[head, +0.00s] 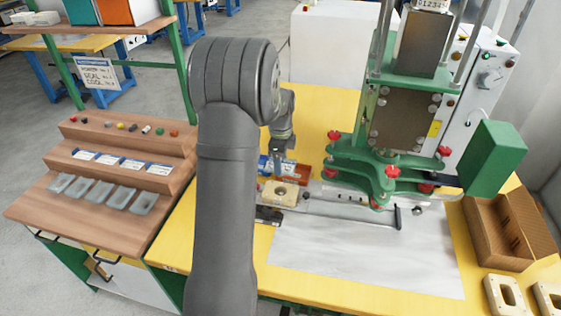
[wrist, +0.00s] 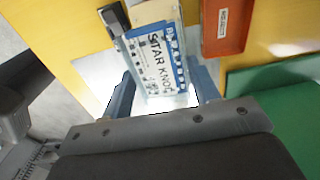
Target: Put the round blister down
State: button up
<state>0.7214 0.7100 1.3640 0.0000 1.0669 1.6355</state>
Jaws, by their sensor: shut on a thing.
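The green press (head: 385,150) stands to the right. Several clear trays (head: 103,193) lie on the wooden rack (head: 30,205). A cardboard box (head: 490,235) is at far right. The grey mat (head: 350,260) is clear.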

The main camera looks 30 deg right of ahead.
jog(key=w+d+f, duration=0.2)
jog(key=w+d, duration=0.4)
jog(key=w, duration=0.3)
jog(key=shift+w+a+f, duration=0.8)
jog(key=shift+w+f, duration=1)
jog(key=shift+w+a+f, duration=0.75)
jog(key=shift+w+f, duration=1)
jog(key=shift+f, duration=0.05)
jog(key=shift+w+a+f, duration=0.8)
jog(key=shift+w+f, duration=1)
jog(key=o, duration=0.4)
jog(key=shift+f, duration=0.15)
jog(key=o, duration=0.4)
